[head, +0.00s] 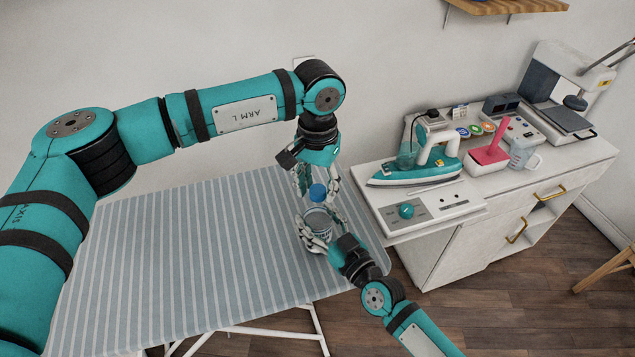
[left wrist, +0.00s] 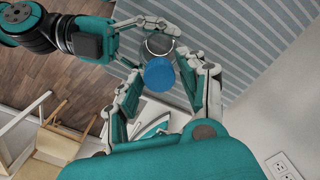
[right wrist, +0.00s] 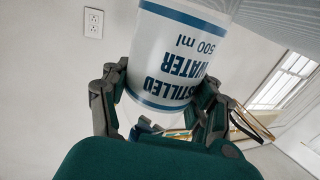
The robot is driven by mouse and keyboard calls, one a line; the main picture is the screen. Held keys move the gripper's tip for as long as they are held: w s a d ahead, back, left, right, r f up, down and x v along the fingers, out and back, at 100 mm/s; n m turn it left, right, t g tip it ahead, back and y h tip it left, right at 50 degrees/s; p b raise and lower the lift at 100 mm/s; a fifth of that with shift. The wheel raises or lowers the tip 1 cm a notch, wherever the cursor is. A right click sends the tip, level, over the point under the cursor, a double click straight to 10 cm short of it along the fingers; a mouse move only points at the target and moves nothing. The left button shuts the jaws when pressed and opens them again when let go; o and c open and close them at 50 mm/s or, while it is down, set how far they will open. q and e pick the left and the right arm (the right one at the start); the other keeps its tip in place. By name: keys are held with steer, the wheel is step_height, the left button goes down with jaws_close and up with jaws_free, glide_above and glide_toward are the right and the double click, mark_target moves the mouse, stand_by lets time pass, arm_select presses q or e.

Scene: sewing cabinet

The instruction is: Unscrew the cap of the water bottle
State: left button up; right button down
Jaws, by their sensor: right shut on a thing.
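The water bottle (head: 318,219) stands upright above or on the striped ironing board, with its blue cap (head: 318,192) on top. In the right wrist view its white body (right wrist: 178,45) reads distilled water, 500 ml. My right gripper (head: 317,232) is shut on the bottle's body from the front right. My left gripper (head: 315,186) points down over the bottle from above. Whether the other finger touches the cap cannot be told.
The striped ironing board (head: 190,260) is otherwise bare. A wall is behind.

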arm_select(q)
jaws_close()
steer(key=n, duration=1.1)
steer(key=shift+n, duration=0.4)
steer(key=n, duration=1.4)
steer(key=shift+r+n, duration=0.1)
steer(key=shift+n, duration=0.3)
steer(key=n, duration=1.4)
steer(key=shift+n, duration=0.4)
steer(key=n, duration=1.2)
steer(key=shift+r+n, duration=0.1)
steer(key=shift+n, duration=0.2)
